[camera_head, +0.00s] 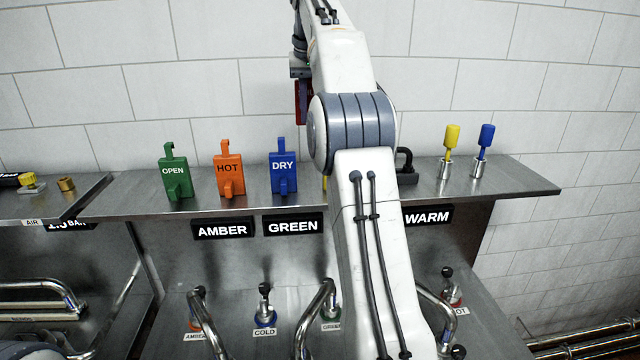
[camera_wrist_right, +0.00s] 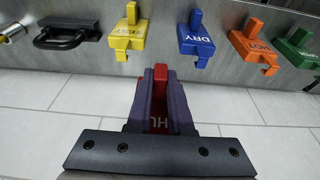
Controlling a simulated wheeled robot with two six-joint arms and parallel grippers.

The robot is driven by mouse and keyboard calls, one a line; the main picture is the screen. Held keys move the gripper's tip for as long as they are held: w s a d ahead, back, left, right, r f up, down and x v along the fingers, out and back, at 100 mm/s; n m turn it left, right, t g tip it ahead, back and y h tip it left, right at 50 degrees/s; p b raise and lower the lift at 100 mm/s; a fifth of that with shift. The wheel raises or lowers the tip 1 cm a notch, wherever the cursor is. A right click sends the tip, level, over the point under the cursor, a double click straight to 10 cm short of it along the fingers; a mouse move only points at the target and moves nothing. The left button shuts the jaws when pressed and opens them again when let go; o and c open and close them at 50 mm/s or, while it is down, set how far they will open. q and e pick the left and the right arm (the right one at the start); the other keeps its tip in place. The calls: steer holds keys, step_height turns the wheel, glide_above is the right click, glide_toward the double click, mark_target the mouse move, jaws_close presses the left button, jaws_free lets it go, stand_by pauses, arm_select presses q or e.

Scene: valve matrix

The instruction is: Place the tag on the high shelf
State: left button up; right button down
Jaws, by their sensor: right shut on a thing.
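A red tag (camera_head: 302,103) is held above and behind the high shelf's tag row, partly hidden by my right arm in the head view. My right gripper (camera_wrist_right: 160,85) is shut on the red tag (camera_wrist_right: 159,122), whose white letters are only partly visible. The high shelf (camera_head: 340,205) is a grey metal ledge along the tiled wall. On it stand a green OPEN tag (camera_head: 175,172), an orange HOT tag (camera_head: 229,168) and a blue DRY tag (camera_head: 283,167). The red tag appears clear of the shelf. My left gripper is not in view.
A yellow tag (camera_wrist_right: 130,34) and a black padlock (camera_wrist_right: 68,36) stand beyond the blue tag. Yellow (camera_head: 451,140) and blue (camera_head: 486,138) handled tools stand at the shelf's right. Valves and curved pipes (camera_head: 315,315) lie below.

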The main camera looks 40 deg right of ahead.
step_height(320, 180, down, 10)
steer(key=b, duration=0.3)
steer(key=shift+f, duration=2.75)
arm_select(q)
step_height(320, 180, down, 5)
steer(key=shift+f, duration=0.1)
steer(key=shift+b, duration=0.3)
arm_select(e)
steer(key=shift+f, duration=0.2)
steer(key=c, duration=1.1)
jaws_free()
